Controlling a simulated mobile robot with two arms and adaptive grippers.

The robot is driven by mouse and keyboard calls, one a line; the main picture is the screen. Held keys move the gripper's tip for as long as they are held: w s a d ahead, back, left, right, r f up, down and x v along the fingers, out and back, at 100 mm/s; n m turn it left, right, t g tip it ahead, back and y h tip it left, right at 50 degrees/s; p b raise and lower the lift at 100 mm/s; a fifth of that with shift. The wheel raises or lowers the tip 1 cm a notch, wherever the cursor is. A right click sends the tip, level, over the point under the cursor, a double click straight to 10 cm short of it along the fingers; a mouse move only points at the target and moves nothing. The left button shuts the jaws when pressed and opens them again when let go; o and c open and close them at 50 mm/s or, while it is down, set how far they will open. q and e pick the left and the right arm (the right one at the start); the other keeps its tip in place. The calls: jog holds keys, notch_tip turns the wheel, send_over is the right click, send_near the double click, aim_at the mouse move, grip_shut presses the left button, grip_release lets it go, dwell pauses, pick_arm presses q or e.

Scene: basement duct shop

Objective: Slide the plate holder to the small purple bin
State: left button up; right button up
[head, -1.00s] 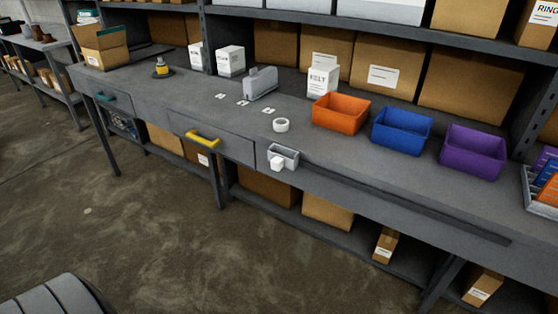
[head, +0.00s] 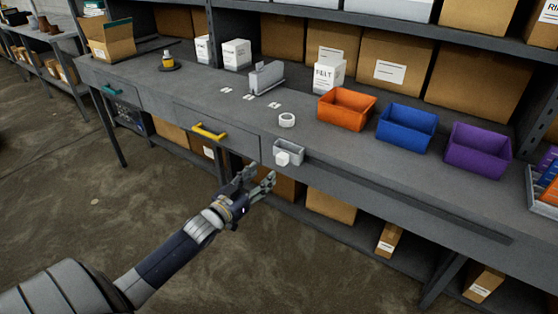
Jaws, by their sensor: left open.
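The plate holder, which I take to be the small grey open box (head: 290,149) with a white knob (head: 283,158), is at the bench's front edge. It sits at the left end of a dark rail (head: 410,197) that runs right along the bench front. The purple bin (head: 478,149) stands on the bench at the right, beyond the rail. My left gripper (head: 262,178) is open and empty, in front of the bench, just below and left of the knob. It appears apart from the knob. My right gripper is not in view.
A blue bin (head: 406,128) and an orange bin (head: 346,109) stand left of the purple bin. A white tape roll (head: 287,120) lies behind the holder. A yellow drawer handle (head: 208,132) sticks out to the left. The rail's length looks clear.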

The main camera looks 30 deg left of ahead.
aim_at(280, 159)
pick_arm(q)
jog(key=w+b, duration=0.1)
jog(key=w, duration=0.1)
jog(key=w+b, duration=0.2)
jog(key=w, duration=0.1)
jog(key=w+b, duration=0.2)
jog(key=w, duration=0.1)
jog(key=shift+w+f, duration=0.2)
jog(key=shift+f, duration=0.05)
jog(key=shift+w+r+b, duration=0.1)
jog(key=shift+w+b, duration=0.65)
jog(key=shift+w, duration=0.25)
grip_shut()
